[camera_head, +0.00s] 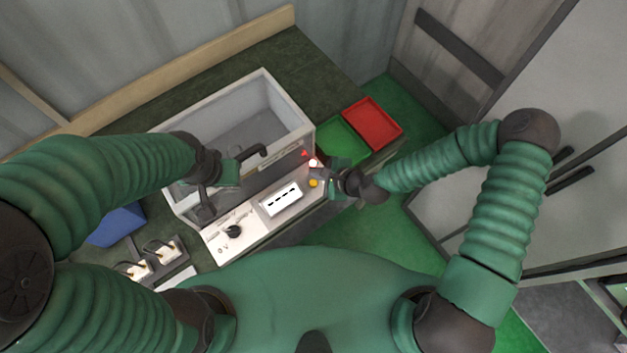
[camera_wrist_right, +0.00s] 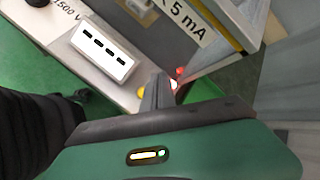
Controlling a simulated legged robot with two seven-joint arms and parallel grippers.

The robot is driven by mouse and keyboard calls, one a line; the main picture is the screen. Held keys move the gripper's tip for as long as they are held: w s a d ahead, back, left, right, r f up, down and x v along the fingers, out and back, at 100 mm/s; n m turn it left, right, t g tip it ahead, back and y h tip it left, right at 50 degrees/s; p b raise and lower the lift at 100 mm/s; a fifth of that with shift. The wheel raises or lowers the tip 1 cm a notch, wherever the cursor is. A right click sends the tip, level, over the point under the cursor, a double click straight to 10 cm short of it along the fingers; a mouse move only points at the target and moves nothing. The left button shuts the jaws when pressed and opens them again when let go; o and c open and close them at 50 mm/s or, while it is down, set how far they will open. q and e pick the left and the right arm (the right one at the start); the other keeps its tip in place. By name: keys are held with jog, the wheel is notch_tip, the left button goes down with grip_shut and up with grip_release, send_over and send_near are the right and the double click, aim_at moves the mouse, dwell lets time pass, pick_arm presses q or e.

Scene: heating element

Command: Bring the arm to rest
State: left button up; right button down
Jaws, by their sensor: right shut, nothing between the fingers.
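My right gripper (camera_head: 318,172) is at the right end of the white control panel (camera_head: 246,213), close to its small round buttons and lamps. In the right wrist view my right gripper (camera_wrist_right: 158,92) is shut and empty, its fingers together. A lit lamp (camera_wrist_right: 174,84) and a red button (camera_wrist_right: 180,71) are just beside the fingertips; I cannot tell whether they touch. My left gripper (camera_head: 212,180) is over the front of the grey open box (camera_head: 290,112), next to dark bent bars; its fingers do not show clearly.
A red tray (camera_head: 372,124) and a green tray (camera_head: 338,141) stand right of the box. A black knob (camera_head: 233,231) and a white slotted block (camera_head: 281,199) are on the panel. Sockets (camera_head: 152,257) and a blue bin (camera_head: 117,226) are left. Open green floor (camera_head: 375,235) lies right.

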jog(key=shift+s, duration=0.1)
jog(key=d+n, duration=0.1)
jog(key=s+d+f+n+g+b, duration=0.1)
jog(key=s+d+f+n+h+b, duration=0.1)
jog(key=n, duration=0.1)
jog(key=shift+d, duration=0.1)
jog(key=s+d+r+n+g+h+b, duration=0.1)
jog(key=s+d+r+n+h+b, duration=0.2)
jog(key=d, duration=0.5)
jog(key=s+d+r+n+g+h+b, duration=0.1)
jog(key=s+d+r+n+h+b, duration=0.1)
jog(key=s+d+r+n+b, duration=0.2)
jog(key=s+d+r+n, duration=0.1)
jog(key=d+r+n, duration=0.2)
jog(key=n, duration=0.3)
jog(key=shift+d+r+g+h, duration=0.15)
jog(key=shift+d+g+h, duration=0.15)
jog(key=shift+d+h, duration=0.15)
jog(key=shift+s+a+r, duration=0.1)
jog(key=shift+s+a, duration=0.05)
jog(key=shift+s, duration=0.05)
